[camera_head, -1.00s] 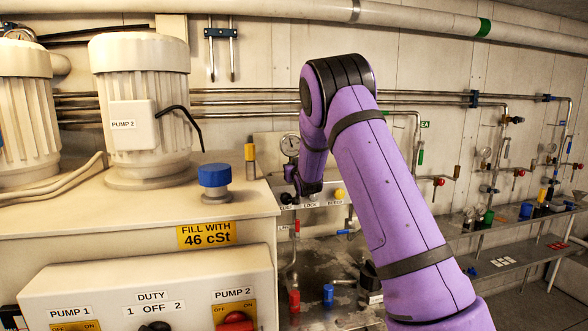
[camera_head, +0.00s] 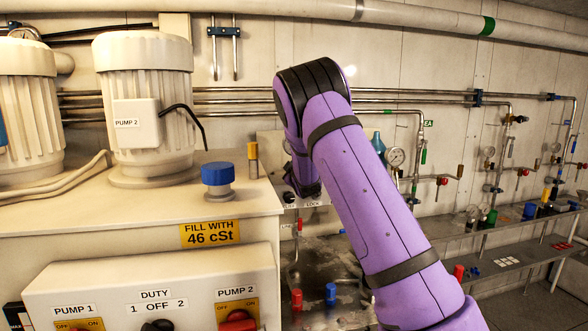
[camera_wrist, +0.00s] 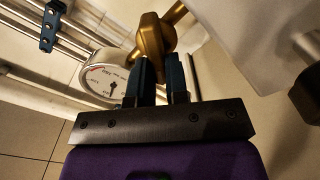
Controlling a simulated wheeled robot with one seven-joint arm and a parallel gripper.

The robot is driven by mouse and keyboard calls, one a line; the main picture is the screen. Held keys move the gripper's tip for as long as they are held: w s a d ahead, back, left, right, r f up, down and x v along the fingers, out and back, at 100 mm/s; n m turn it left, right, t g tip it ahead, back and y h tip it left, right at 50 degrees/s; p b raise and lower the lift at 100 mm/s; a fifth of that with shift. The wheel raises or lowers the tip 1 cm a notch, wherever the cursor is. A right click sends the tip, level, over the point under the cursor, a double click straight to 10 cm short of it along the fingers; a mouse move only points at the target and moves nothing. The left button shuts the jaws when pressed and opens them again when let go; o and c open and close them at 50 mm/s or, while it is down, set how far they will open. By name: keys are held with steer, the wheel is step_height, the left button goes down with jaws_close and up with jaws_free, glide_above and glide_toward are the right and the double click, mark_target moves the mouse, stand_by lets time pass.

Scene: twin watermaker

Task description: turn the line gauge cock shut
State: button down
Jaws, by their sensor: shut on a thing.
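In the wrist view, the brass cock (camera_wrist: 152,38) with its small lever sits at the fingertips of my gripper (camera_wrist: 161,65). The two blue fingers are close together on either side of the lever and shut on it. A round white dial gauge (camera_wrist: 103,80) is just left of the fingers, apart from them. In the head view, my arm hides the cock and the fingertips. My wrist hangs over the small labelled panel (camera_head: 312,203) by the wall.
The pump cabinet with a blue cap (camera_head: 217,174) stands left of my arm. Another gauge (camera_head: 395,157) is on the wall to the right. A red bottle (camera_head: 297,299) and a blue bottle (camera_head: 330,292) stand below. Steel pipes (camera_head: 260,90) run along the wall behind.

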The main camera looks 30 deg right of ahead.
steer(key=n, duration=0.4)
steer(key=shift+a+f, duration=0.25)
steer(key=shift+f, duration=0.15)
steer(key=shift+f+n, duration=0.2)
steer(key=shift+n, duration=1.4)
steer(key=c, duration=1.1)
jaws_free()
steer(key=v, duration=1)
steer(key=shift+s, duration=0.35)
steer(key=shift+r, duration=0.1)
